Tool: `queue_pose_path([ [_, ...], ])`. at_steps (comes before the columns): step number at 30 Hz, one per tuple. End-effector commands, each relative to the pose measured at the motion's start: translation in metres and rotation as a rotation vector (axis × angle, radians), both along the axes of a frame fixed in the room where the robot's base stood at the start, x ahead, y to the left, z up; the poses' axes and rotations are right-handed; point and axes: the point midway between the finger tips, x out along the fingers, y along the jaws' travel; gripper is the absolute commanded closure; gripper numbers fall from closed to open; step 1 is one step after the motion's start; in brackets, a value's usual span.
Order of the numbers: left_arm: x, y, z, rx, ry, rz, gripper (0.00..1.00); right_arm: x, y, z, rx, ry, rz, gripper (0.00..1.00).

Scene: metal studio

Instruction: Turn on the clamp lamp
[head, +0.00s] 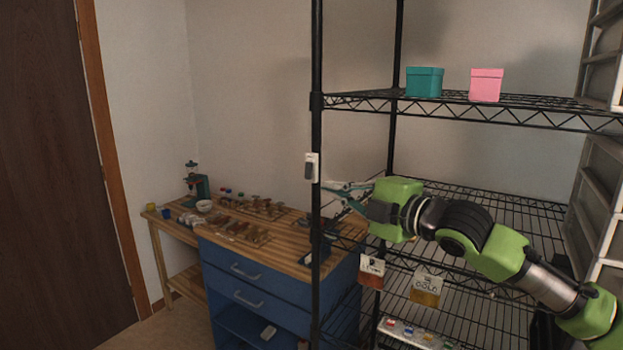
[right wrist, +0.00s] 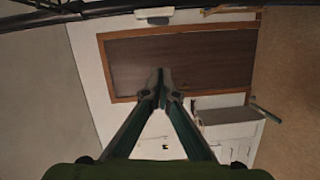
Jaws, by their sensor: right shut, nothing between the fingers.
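A small white switch box with a dark rocker (head: 311,168) is fixed to the front left post of the black wire shelf. I cannot make out a lamp head or clamp for certain. My right gripper (head: 328,187) comes in from the right at the post, with its fingertips just right of and slightly below the switch box. Its fingers are shut and empty, and they meet in the right wrist view (right wrist: 161,84). A pale piece (right wrist: 154,12) on the dark bar at that view's top edge looks like the switch box, apart from the fingertips. My left gripper is out of view.
The shelf post (head: 317,240) stands beside my fingers. A teal box (head: 424,82) and a pink box (head: 486,85) sit on the upper shelf. Cards (head: 426,289) hang below my arm. A wooden-topped blue workbench (head: 262,280) stands left, with a brown door (head: 55,170) beyond.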

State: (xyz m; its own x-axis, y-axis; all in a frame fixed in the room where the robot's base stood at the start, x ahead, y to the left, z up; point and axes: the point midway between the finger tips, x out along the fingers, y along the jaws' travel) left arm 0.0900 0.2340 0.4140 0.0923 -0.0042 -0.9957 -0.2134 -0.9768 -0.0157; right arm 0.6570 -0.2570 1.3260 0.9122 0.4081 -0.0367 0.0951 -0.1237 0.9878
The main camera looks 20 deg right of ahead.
Motion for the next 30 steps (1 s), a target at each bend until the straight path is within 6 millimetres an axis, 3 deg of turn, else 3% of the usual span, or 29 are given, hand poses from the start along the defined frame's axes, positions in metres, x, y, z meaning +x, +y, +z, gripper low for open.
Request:
queue_pose_path([
  [5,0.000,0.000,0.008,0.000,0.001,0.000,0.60,0.015,0.007,0.002,0.003,0.001,0.002,1.00],
  [17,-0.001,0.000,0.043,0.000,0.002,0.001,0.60,0.091,0.042,0.001,0.003,0.002,0.001,1.00],
  [21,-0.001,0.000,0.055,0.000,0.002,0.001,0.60,0.105,0.020,-0.004,-0.001,0.004,-0.006,1.00],
  [30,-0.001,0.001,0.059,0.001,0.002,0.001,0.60,0.114,0.010,-0.010,-0.001,0.002,0.000,1.00],
])
